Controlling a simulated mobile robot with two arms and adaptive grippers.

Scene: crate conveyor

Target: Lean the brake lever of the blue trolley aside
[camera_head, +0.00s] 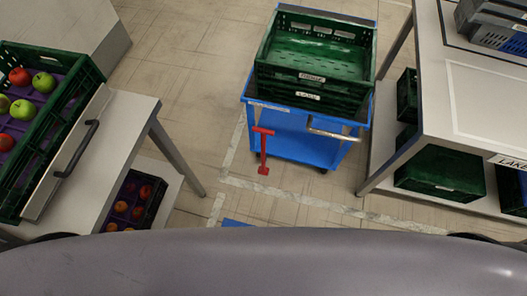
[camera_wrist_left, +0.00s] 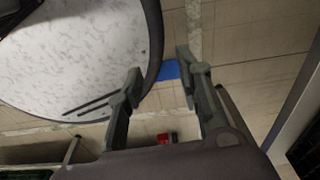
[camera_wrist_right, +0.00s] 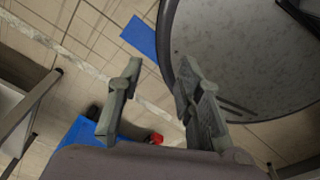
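The blue trolley (camera_head: 308,138) stands on the floor ahead with green crates (camera_head: 315,62) stacked on its top. Its red brake lever (camera_head: 263,152) stands at the trolley's near left side, roughly upright with a short crossbar on top. A red part shows small in the left wrist view (camera_wrist_left: 163,137) and in the right wrist view (camera_wrist_right: 155,138). My left gripper (camera_wrist_left: 160,72) is open and empty, apart from the lever. My right gripper (camera_wrist_right: 157,77) is open and empty, also apart from the lever. Neither gripper shows in the head view.
A table (camera_head: 136,112) at left bears a green crate of apples (camera_head: 92,72); another apple crate sits below. A table (camera_head: 440,95) at right holds grey crates, with green crates (camera_head: 440,175) underneath. A metal handle (camera_head: 335,133) juts from the trolley. Floor left of the trolley is clear.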

